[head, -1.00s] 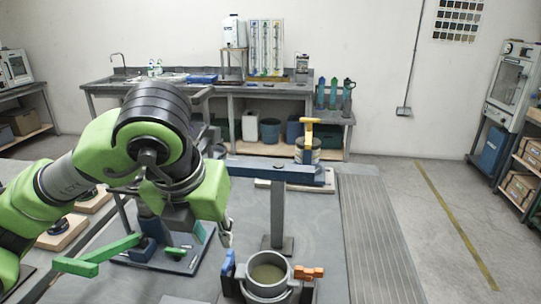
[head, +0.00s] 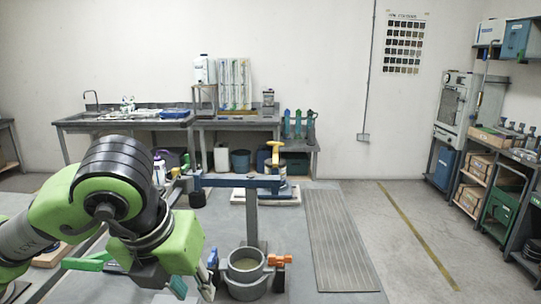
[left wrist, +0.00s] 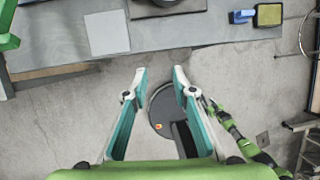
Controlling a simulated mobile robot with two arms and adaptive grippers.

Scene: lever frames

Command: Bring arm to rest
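My left arm, green and black, comes in from the left of the head view. Its gripper (head: 207,283) points down over the near bench, to the left of the grey pot. In the left wrist view the gripper (left wrist: 157,82) is open, its two teal-lined fingers well apart with nothing between them. Below the fingers that view shows bare floor and a dark round part of my base. A green jointed arm, likely my right one, shows at its right side; I cannot make out its gripper. The head view does not show my right arm.
A grey pot (head: 245,272) with an orange-brown clamp stands on the near bench (head: 305,238). Behind it is an upright post (head: 252,217) with a blue beam. A green bar (head: 84,264) lies left, partly behind my arm. The floor at right (head: 400,235) is clear.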

